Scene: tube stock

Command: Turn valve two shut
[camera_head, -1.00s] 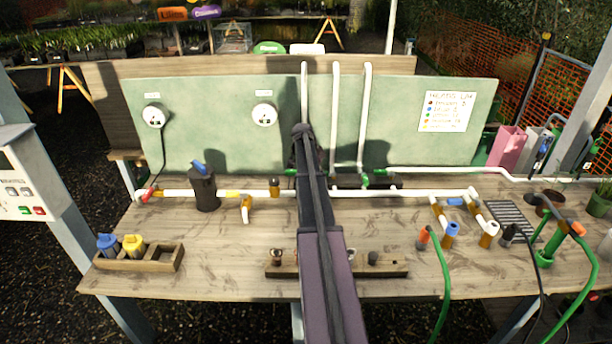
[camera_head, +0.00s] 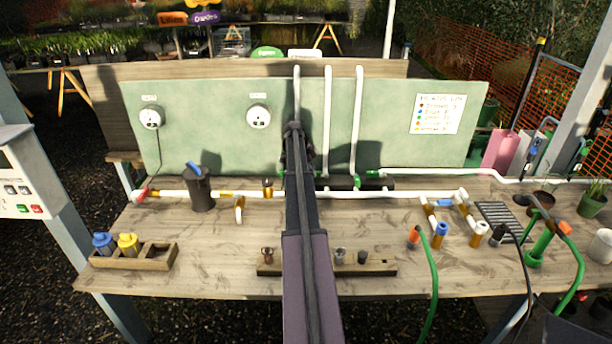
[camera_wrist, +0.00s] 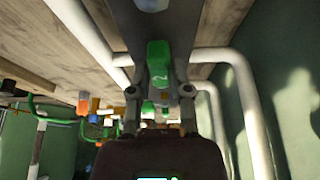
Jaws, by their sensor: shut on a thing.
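The gripper is shut on this handle, one finger on each side. In the head view, my arm hides valve two and the gripper's fingers. White pipes run beside the handle in the wrist view (camera_wrist: 85,35).
A green-handled fitting (camera_head: 374,174) sits to the right of my arm on the white pipework. A black canister (camera_head: 200,190) stands left. A wooden rack (camera_head: 375,268) lies at the bench's front. Green hoses (camera_head: 433,285) hang at the right.

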